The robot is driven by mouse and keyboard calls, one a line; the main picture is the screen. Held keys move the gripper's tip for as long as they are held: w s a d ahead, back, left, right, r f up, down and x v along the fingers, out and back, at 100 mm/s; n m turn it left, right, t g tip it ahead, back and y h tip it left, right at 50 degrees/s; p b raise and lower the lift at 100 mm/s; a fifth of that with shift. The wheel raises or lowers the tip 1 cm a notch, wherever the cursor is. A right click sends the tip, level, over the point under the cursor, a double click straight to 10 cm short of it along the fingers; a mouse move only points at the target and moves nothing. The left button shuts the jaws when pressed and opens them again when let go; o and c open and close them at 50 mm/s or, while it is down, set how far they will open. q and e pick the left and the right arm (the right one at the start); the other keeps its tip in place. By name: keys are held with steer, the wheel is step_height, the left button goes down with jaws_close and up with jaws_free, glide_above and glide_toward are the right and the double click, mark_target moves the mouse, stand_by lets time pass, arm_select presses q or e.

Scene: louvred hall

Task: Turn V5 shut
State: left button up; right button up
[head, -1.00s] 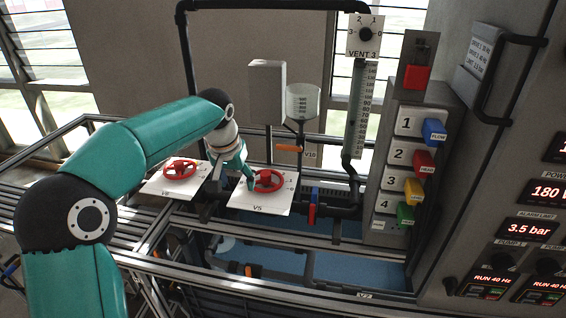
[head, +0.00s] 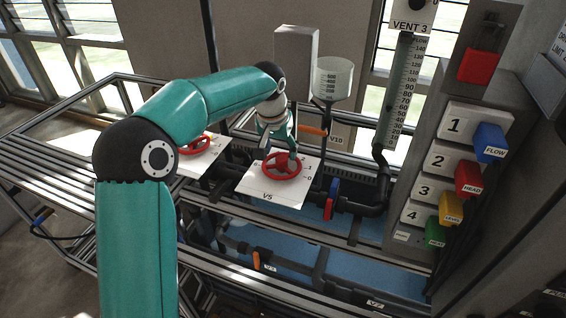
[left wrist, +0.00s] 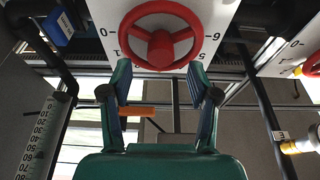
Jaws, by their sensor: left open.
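V5 is a red handwheel (head: 281,167) on a white plate (head: 283,196) with a number scale, in the middle of the head view. It also shows large at the top of the left wrist view (left wrist: 160,48). My left gripper (head: 277,152) is at the wheel's far side, its teal fingers pointing down towards it. In the left wrist view the gripper (left wrist: 160,74) is open, its fingertips apart near the wheel's rim, with nothing between them. I cannot tell whether a finger touches the rim. My right gripper is in neither view.
Another red handwheel (head: 194,143) on its own plate stands left of V5, partly behind my left arm. An orange handle (head: 312,130) is close behind the gripper. A red and blue valve handle (head: 330,203) is at right. Metal rails surround the bench.

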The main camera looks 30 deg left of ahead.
mark_target(281, 160)
arm_select(q)
steer(key=b+x, duration=0.2)
steer(key=x, duration=0.2)
steer(key=shift+s+f, duration=0.1)
steer(key=shift+f, duration=0.05)
steer(key=shift+r+p, duration=0.35)
steer(key=shift+f+b, duration=0.45)
steer(key=shift+f, duration=0.45)
steer(key=shift+f, duration=0.1)
